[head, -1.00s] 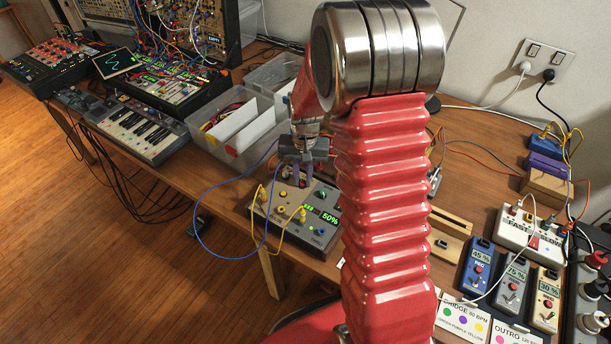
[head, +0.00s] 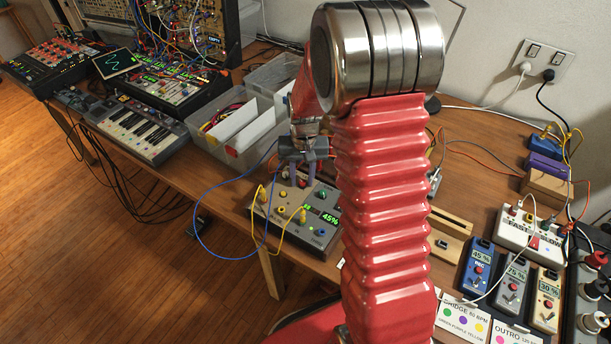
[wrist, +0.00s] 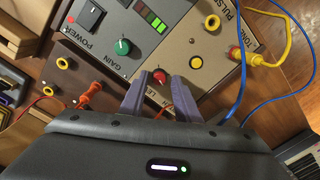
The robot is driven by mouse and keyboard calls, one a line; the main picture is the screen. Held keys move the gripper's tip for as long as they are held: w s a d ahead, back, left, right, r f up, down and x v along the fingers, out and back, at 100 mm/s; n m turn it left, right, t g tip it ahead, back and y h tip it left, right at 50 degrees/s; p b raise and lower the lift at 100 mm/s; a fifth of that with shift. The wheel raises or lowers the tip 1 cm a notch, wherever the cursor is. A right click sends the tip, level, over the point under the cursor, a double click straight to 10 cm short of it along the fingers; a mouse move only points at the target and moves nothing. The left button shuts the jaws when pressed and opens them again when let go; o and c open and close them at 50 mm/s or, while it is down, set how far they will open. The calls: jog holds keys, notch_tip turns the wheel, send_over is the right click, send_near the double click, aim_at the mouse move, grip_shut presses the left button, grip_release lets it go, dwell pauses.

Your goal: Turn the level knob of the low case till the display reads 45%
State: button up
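The low case (head: 285,232) has a sloped grey and beige panel near the table's front edge. Its green display (head: 330,218) reads 45%. In the wrist view the red level knob (wrist: 160,76) is between the tips of my gripper's two purple fingers (wrist: 160,84). The fingers look apart, with a little space beside the knob. A green gain knob (wrist: 123,47) and a power switch (wrist: 91,15) are also on the panel.
Yellow cables (head: 268,228) and a blue cable (head: 203,222) are plugged in on the case's left side. Clear bins (head: 240,135) stand behind it to the left. Small pedals (head: 478,268) and a white box (head: 530,230) are to the right.

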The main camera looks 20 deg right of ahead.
aim_at(304, 181)
jog(key=shift+o, duration=0.5)
notch_tip(304, 181, up, 14)
jog(key=shift+d+f, duration=0.15)
jog(key=shift+d, duration=0.1)
jog(key=shift+s, duration=0.15)
dwell(0.5)
